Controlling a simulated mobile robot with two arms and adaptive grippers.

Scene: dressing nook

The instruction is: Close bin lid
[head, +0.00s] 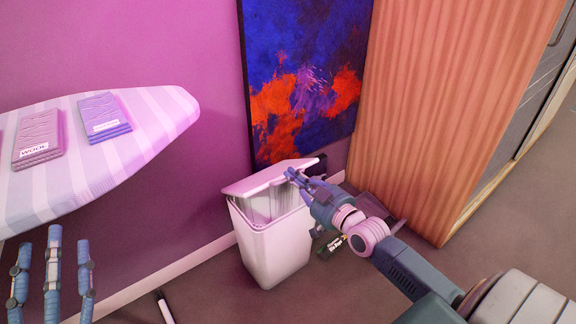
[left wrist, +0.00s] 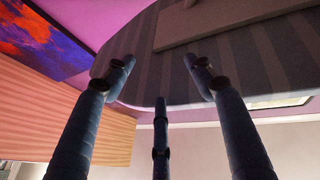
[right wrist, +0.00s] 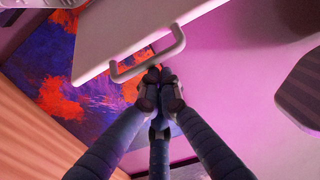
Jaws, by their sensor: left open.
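The white bin (head: 272,250) stands on the floor by the wall. Its lid (head: 262,178) is partly raised and tilted, with a gap above the bin's front rim. In the right wrist view the lid (right wrist: 125,30) is overhead, with a loop handle (right wrist: 150,65) at its edge. My right gripper (head: 292,175) is at the lid's right side. In the right wrist view its fingers (right wrist: 159,74) are drawn together right by the handle; I cannot tell if they touch it. My left gripper (head: 51,232) is open and empty, near the ironing board; its fingers also show in the left wrist view (left wrist: 161,75).
A wooden cabinet (head: 440,110) stands at the right, and a painting (head: 300,70) hangs behind the bin. A dark bottle (head: 328,247) is on the floor beside the bin.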

